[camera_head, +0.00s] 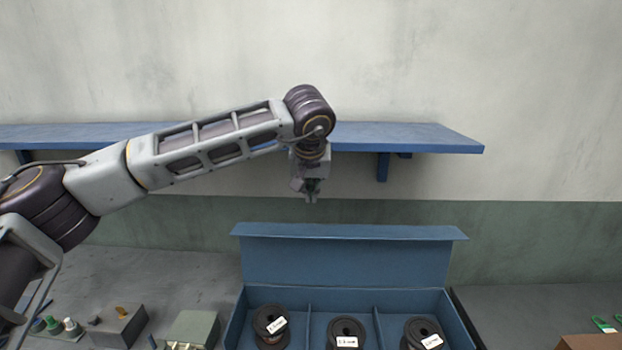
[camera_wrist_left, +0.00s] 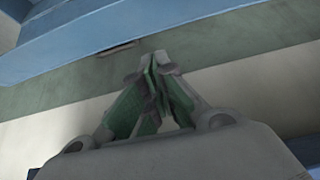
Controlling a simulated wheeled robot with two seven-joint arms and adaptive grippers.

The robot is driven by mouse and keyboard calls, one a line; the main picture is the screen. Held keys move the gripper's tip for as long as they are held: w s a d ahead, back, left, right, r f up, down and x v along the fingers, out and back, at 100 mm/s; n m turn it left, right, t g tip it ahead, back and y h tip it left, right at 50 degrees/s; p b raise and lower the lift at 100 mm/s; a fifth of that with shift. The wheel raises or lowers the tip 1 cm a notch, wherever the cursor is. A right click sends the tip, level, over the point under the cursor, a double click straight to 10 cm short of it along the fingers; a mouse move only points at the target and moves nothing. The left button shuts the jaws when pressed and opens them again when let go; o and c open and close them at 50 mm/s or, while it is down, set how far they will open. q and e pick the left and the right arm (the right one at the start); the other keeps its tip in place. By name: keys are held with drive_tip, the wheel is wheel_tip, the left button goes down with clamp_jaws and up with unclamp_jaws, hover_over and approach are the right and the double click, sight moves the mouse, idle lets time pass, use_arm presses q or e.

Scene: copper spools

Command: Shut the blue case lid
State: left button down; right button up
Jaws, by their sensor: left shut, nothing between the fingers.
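The blue case (camera_head: 462,322) stands on the table with its lid (camera_head: 345,262) raised upright at the back, its top flap jutting out. Three black spools with white labels sit in its compartments: a left one (camera_head: 270,322), a middle one (camera_head: 346,332) and a right one (camera_head: 423,332). My left gripper (camera_head: 311,199) is shut and empty, pointing down above the lid's top edge, apart from it in the picture. In the left wrist view its fingertips (camera_wrist_left: 155,62) meet, with a blue surface beyond them. My right gripper is not in view.
A blue wall shelf (camera_head: 410,137) runs behind my left arm. Left of the case lie a grey block (camera_head: 119,326), a green-grey box (camera_head: 193,328) and small coloured pieces. A brown box (camera_head: 590,342) and green pieces (camera_head: 604,324) lie at the right.

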use_arm(q)
drive_tip(key=p+x, duration=0.1)
drive_tip(key=x, duration=1.1)
drive_tip(key=shift+p, duration=0.4)
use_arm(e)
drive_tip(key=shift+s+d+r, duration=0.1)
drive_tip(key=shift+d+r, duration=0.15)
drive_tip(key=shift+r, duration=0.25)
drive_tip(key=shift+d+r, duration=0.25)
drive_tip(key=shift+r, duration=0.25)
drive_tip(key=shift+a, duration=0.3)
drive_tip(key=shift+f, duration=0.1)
